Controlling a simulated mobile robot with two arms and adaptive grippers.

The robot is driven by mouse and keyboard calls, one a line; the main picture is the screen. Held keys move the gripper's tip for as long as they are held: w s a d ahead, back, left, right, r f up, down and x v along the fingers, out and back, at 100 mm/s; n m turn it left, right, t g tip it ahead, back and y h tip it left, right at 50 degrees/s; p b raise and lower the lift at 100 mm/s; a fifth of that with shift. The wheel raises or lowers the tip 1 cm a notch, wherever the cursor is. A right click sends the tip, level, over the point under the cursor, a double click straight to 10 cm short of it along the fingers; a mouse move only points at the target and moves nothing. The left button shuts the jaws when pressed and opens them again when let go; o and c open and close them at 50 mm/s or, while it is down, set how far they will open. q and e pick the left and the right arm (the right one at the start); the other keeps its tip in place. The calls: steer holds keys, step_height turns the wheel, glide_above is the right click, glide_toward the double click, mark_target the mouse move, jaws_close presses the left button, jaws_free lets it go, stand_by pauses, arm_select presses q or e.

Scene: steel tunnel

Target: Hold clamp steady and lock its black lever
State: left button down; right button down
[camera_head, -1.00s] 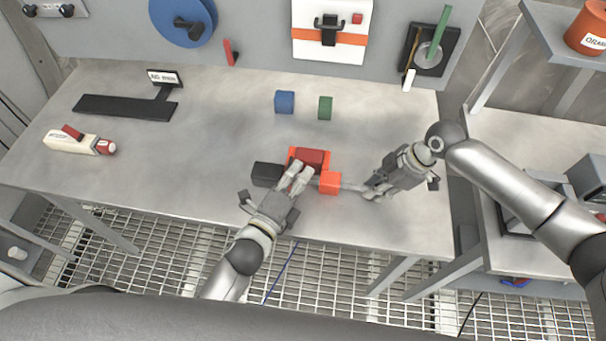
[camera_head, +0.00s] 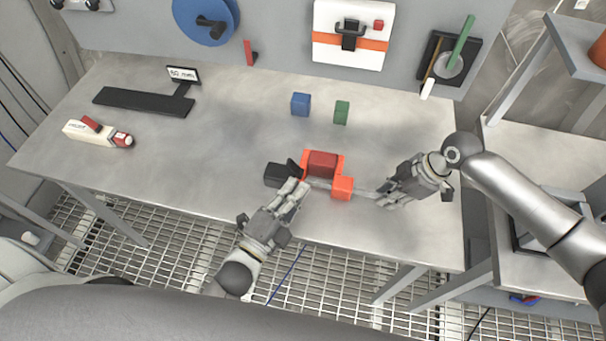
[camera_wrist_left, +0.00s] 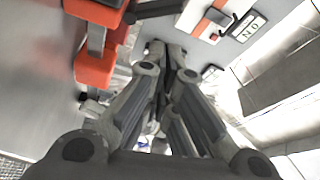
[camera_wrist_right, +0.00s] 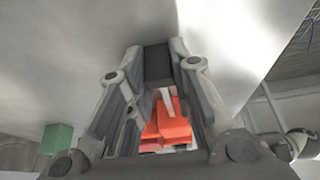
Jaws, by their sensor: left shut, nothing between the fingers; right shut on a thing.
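The clamp (camera_head: 322,165) lies on the steel table, with a dark red block in its orange frame. A smaller orange block (camera_head: 343,187) sits at its right front. A grey bar (camera_head: 364,194) runs from there to my right gripper (camera_head: 382,199), which is shut on its end. The black lever (camera_head: 293,169) rises beside a black block at the clamp's left. My left gripper (camera_head: 300,189) is shut and empty, its fingertips close in front of the lever; contact cannot be told. The left wrist view shows orange clamp parts (camera_wrist_left: 95,68); the right wrist view shows them beyond the fingers (camera_wrist_right: 168,125).
A blue block (camera_head: 300,104) and a green block (camera_head: 341,112) stand behind the clamp. A white-and-red tool (camera_head: 97,133) and a black stand (camera_head: 143,101) are at the left. The table's middle left is clear.

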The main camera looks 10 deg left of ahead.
arm_select(q)
steer(key=v, duration=0.5)
steer(key=shift+s+d+f, duration=0.1)
steer(key=shift+s+f, duration=0.05)
steer(key=shift+f, duration=0.15)
arm_select(e)
steer(key=c, duration=1.2)
jaws_free()
steer(key=shift+r, duration=0.1)
